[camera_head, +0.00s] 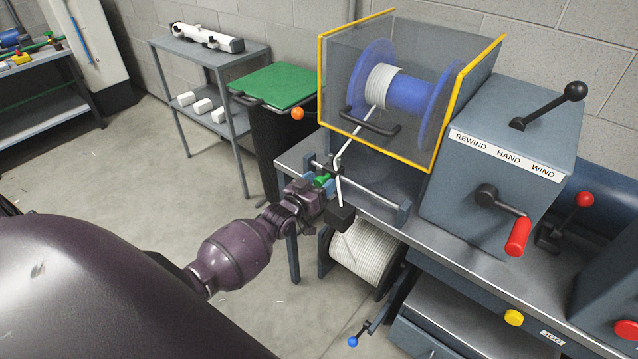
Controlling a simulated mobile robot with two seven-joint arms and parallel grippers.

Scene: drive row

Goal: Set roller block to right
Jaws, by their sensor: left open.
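The roller block (322,181), with a green part, sits near the left end of a rail (365,186) at the front of the bench. My left gripper (325,188) is open at the roller block, its fingers close around the green part. Whether they touch it I cannot tell. The gripper hides much of the block. A white cable (352,143) runs from the blue spool (405,95) down to the block. My right gripper is not in view.
A guard with yellow edges (375,158) and a handle encloses the spool. A box marked REWIND HAND WIND (505,155) has a black lever and a red-handled crank (518,236). A white cable reel (365,256) is below the bench. A green-topped bin (275,84) stands behind.

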